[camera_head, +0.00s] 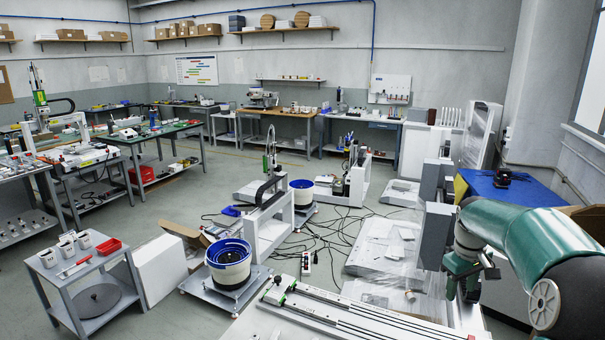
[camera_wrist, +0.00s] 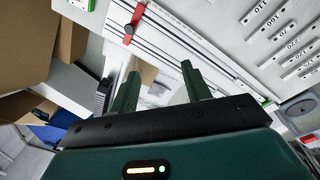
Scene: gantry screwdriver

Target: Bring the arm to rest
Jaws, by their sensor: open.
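My green arm (camera_head: 535,240) reaches in from the right edge of the head view and bends down at the wrist. My gripper (camera_head: 462,288) hangs there, pointing down beside a grey upright block. In the wrist view my gripper (camera_wrist: 160,78) shows two dark green fingers spread apart, with nothing between them. Below and beyond the fingers are a pale bench surface and a long white rail with dark slots (camera_wrist: 190,45). The fingers look clear of the rail, though the exact gap is hard to judge.
A slotted rail assembly (camera_head: 350,318) lies in the foreground. A gantry screwdriver (camera_head: 268,205) stands beside a blue-topped bowl feeder (camera_head: 229,262). Cables cross the floor in the middle. A blue-topped bench (camera_head: 515,190) is behind my arm. Open floor (camera_head: 200,205) lies left of centre.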

